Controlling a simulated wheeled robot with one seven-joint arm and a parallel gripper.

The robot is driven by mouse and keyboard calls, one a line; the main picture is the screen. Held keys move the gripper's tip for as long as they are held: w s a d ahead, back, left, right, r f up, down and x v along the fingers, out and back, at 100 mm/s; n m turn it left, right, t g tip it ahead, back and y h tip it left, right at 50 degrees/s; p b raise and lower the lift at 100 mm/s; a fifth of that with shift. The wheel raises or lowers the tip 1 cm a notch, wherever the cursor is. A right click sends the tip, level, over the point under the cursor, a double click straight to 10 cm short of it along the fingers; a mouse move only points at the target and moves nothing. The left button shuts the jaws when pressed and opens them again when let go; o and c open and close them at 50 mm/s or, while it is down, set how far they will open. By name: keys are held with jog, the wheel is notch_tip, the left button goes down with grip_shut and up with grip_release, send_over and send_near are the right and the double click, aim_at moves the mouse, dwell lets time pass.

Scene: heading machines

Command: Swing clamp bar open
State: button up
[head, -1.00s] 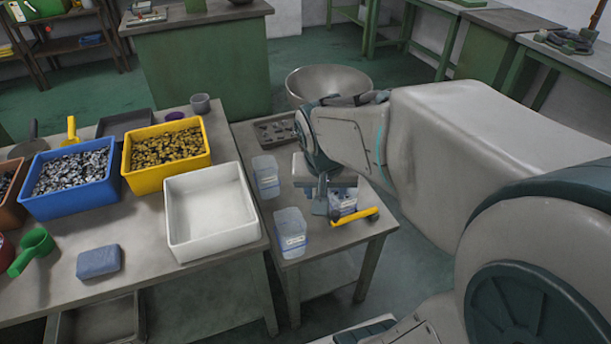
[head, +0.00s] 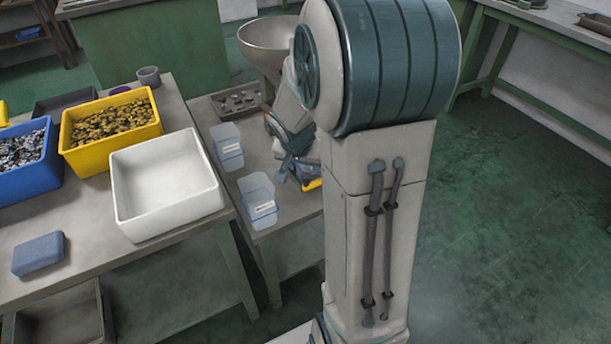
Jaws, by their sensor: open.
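A small piece of the yellow bar (head: 312,184), which I take to be the clamp bar, shows at the right end of the small table. Most of it and the fixture it sits on are hidden behind my arm. My gripper (head: 293,178) is open and points down at that spot, right beside the yellow piece. I cannot tell whether the fingers touch it or stand around it.
A dark tray (head: 237,103) and a metal bowl (head: 268,45) are behind. A white bin (head: 168,187) stands on the left table. The floor at right is clear.

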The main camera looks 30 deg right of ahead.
aim_at(306, 175)
jog(key=b+x, duration=0.1)
jog(key=x, duration=0.5)
jog(key=shift+c, duration=0.4)
grip_shut()
